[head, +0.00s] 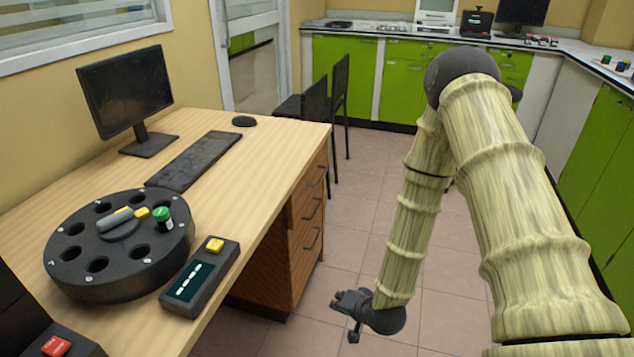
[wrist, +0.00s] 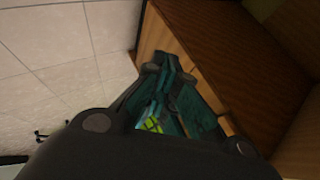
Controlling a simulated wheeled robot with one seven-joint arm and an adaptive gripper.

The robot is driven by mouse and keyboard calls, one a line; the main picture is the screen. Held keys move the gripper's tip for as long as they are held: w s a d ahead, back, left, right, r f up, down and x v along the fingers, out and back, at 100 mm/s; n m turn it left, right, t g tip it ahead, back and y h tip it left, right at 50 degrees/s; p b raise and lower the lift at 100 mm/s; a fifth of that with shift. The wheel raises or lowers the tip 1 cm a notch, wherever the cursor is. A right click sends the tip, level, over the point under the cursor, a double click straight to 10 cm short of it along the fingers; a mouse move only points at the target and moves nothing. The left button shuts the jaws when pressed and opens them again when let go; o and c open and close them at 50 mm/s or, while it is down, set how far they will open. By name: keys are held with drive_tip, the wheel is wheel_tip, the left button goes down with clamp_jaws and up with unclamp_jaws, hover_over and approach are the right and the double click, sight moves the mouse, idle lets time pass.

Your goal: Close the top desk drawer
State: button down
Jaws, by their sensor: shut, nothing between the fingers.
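The wooden desk (head: 225,160) stands on the left in the head view. Its drawer column shows several stacked fronts with dark handles. The top drawer (head: 308,188) is just under the desktop, and its front looks about level with those below; I cannot tell whether it stands slightly out. My gripper (head: 346,303) is shut and empty, low in front of the drawers and apart from them. In the wrist view, its dark fingers (wrist: 165,70) overlap a wooden surface (wrist: 225,50) in the picture; contact cannot be told.
On the desktop are a monitor (head: 125,90), a keyboard (head: 193,159), a round black sample holder (head: 120,270) and a small meter (head: 200,285). Dark chairs (head: 318,103) stand beyond the desk. Green cabinets (head: 408,85) line the back. Tiled floor (head: 340,250) is clear around my gripper.

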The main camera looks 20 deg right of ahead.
drive_tip(key=w+d+r+m+t+b, duration=0.1)
drive_tip(key=w+d+r+m+t, duration=0.25)
drive_tip(key=w+r, duration=0.65)
drive_tip(key=m+t+y+b, duration=0.1)
drive_tip(key=m+t, duration=0.3)
drive_tip(key=t, duration=0.1)
approach(305, 173)
drive_tip(key=s+d, duration=0.5)
drive_tip(key=d, duration=0.1)
drive_tip(key=shift+w+a+f+b, duration=0.1)
drive_tip(key=shift+w+a+b, duration=0.55)
drive_tip(key=shift+w, duration=1.35)
drive_tip(key=shift+w+a+f+b, duration=0.1)
drive_tip(key=shift+w+a+b, duration=0.1)
drive_tip(key=shift+w+a, duration=1.3)
drive_tip(key=shift+w+a+f+b, duration=0.1)
drive_tip(key=shift+w+a+b, duration=0.3)
drive_tip(key=shift+w, duration=2.05)
drive_tip(key=shift+a, duration=0.1)
drive_tip(key=shift+w+a, duration=0.75)
drive_tip(key=shift+a, duration=0.2)
drive_tip(key=shift+a+r, duration=0.1)
drive_tip(key=shift+r, duration=0.05)
